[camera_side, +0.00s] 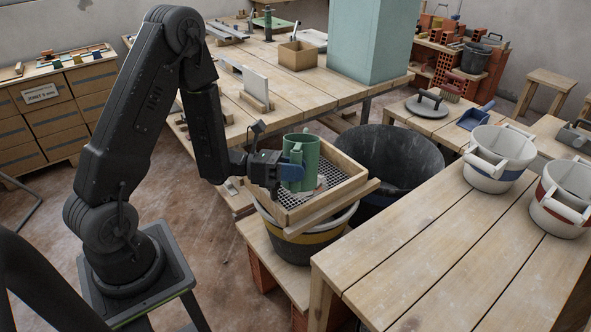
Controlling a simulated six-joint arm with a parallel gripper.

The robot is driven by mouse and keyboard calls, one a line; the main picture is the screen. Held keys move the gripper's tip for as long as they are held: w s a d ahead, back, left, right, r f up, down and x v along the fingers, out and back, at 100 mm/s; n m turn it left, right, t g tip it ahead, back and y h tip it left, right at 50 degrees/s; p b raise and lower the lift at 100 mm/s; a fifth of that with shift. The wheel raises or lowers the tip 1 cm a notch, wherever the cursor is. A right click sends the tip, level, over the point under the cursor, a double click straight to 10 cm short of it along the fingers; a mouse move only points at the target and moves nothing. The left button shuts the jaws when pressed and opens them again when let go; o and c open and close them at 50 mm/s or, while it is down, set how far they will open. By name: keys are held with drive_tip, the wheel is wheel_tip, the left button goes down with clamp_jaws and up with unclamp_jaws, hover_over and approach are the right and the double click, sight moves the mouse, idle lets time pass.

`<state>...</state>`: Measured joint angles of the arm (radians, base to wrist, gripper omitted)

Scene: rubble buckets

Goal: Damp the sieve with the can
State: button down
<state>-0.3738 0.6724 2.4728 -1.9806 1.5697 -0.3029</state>
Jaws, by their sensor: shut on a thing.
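A green can (305,165) is held by my gripper (284,170), which is shut on it. The can looks about upright and is over the wood-framed sieve (345,166). Part of the sieve's mesh shows below and beside the can. I cannot tell whether the can touches the mesh. A small pale patch shows on the mesh just under the can. The sieve rests on top of a bucket (318,249) with a yellow band, on a low wooden bench. The can and my gripper hide part of the sieve's left side.
A large black tub (408,160) stands right behind the sieve. White buckets (497,158) stand on the right-hand table (420,262). A teal column (370,40) rises from the back workbench, where a small box (298,55) sits. The front of the right-hand table is clear.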

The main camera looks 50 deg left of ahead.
sight(293, 149)
drive_tip(key=shift+w+a+r+n, duration=0.1)
drive_tip(key=shift+r+n, duration=0.35)
drive_tip(key=shift+r, duration=0.35)
drive_tip(key=shift+w+a+r+n, duration=0.1)
drive_tip(key=shift+r+n, duration=0.35)
drive_tip(key=shift+r, duration=0.3)
drive_tip(key=shift+w+a+r+n, duration=0.1)
drive_tip(key=shift+r+n, duration=0.15)
drive_tip(key=shift+r, duration=0.2)
drive_tip(key=shift+w+a+r+n, duration=0.1)
drive_tip(key=shift+r+n, duration=0.15)
drive_tip(key=shift+r, duration=0.2)
drive_tip(key=shift+s+d+f+m, duration=0.1)
drive_tip(key=shift+f+m, duration=1.5)
drive_tip(key=shift+f, duration=0.7)
drive_tip(key=shift+s+d+f+m, duration=0.1)
drive_tip(key=shift+f+m, duration=1.5)
drive_tip(key=shift+f, duration=0.7)
drive_tip(key=shift+r, duration=2.5)
